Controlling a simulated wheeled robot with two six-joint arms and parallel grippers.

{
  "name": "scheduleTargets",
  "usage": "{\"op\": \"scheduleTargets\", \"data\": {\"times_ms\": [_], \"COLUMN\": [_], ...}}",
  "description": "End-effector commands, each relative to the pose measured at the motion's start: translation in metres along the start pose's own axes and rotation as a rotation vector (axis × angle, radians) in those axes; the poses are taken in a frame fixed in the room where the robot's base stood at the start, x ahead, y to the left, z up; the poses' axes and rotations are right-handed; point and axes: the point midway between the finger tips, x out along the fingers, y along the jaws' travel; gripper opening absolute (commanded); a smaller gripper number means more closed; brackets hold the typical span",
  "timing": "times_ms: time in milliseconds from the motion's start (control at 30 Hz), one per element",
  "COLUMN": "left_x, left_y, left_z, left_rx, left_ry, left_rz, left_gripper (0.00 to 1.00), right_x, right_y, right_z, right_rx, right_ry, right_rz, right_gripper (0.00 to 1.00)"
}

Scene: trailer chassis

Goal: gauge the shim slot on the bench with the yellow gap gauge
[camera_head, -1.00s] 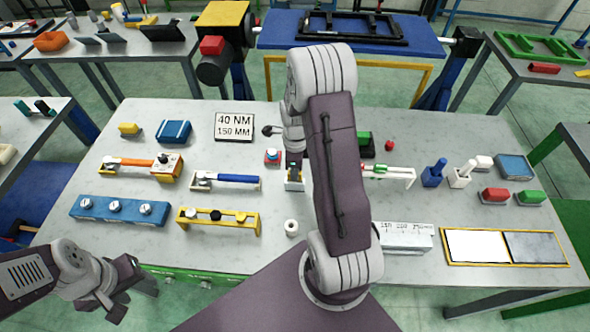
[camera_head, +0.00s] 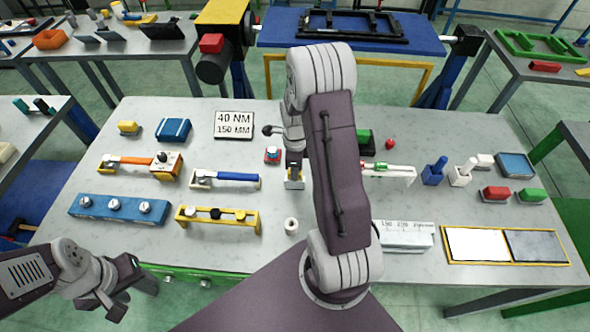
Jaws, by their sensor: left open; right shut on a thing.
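My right gripper (camera_head: 294,172) points down at the middle of the bench, partly hidden behind its own arm. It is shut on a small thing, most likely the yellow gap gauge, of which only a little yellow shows. Its fingertips are at a small pale block (camera_head: 294,185) with yellow on it, which may hold the shim slot. The slot itself is too small to make out, and I cannot tell whether the gauge is in it. My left gripper (camera_head: 112,303) is open and empty off the bench's front left edge.
My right arm covers the bench right of the block.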

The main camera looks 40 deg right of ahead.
Motion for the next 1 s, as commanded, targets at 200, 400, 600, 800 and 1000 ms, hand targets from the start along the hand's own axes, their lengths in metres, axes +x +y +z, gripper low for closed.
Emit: {"op": "scheduleTargets", "data": {"times_ms": [200,400,600,800,1000], "left_x": [0.000,-0.001,-0.013,-0.026,-0.040], "left_y": [0.000,0.000,0.000,0.001,0.001], "left_z": [0.000,0.000,-0.001,-0.003,-0.004], "left_rx": [0.000,0.000,0.000,0.000,0.000], "left_ry": [0.000,0.000,0.000,0.000,0.000], "left_rz": [0.000,0.000,0.000,0.000,0.000], "left_gripper": [0.49,0.49,0.49,0.49,0.49], "right_x": [0.000,-0.001,-0.014,-0.029,-0.044], "right_y": [0.000,0.000,0.000,0.000,0.000], "right_z": [0.000,0.000,0.000,0.000,0.000], "right_rx": [0.000,0.000,0.000,0.000,0.000], "right_ry": [0.000,0.000,0.000,0.000,0.000], "right_rz": [0.000,0.000,-0.001,-0.001,-0.001], "right_gripper": [0.00,0.00,0.00,0.00,0.00]}}
